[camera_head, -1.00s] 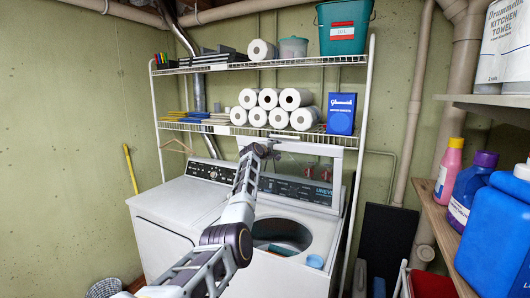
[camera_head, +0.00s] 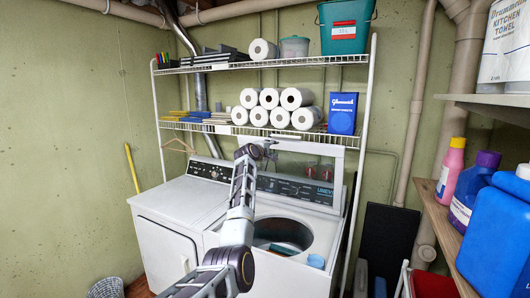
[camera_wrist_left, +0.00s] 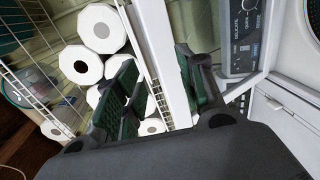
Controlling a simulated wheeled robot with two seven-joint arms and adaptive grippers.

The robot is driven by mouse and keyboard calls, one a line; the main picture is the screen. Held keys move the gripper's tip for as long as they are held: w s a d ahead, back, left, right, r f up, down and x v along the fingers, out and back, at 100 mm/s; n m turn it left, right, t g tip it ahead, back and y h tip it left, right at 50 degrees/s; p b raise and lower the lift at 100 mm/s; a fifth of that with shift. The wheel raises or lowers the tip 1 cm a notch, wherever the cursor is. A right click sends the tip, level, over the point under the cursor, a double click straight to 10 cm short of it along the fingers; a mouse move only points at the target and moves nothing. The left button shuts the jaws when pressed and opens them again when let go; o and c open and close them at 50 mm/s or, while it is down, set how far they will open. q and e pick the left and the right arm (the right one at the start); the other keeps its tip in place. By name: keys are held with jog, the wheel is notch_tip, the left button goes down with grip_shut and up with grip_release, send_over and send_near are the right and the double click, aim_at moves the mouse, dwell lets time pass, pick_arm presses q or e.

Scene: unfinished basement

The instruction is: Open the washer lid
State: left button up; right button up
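The white washer (camera_head: 290,278) has its round top opening uncovered, with the tub inside visible. A white bar-like edge, which looks like the raised lid (camera_head: 315,146), stands above the control panel at the back of the washer. My left gripper (camera_head: 268,151) is at the left part of that edge. In the left wrist view its two dark green-padded fingers (camera_wrist_left: 160,95) are apart, with the white edge (camera_wrist_left: 170,45) running between them. I cannot tell whether either finger touches it. My right gripper is not in view.
A wire shelf (camera_head: 240,129) with paper rolls (camera_head: 270,98) and a blue box (camera_head: 342,114) hangs close above the gripper. A white dryer (camera_head: 165,215) stands left. Bottles (camera_head: 450,168) stand on a right shelf.

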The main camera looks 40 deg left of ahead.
pick_arm(q)
jog(key=v, duration=0.6)
jog(key=shift+s, duration=0.35)
dwell(0.3)
jog(key=shift+r, duration=0.1)
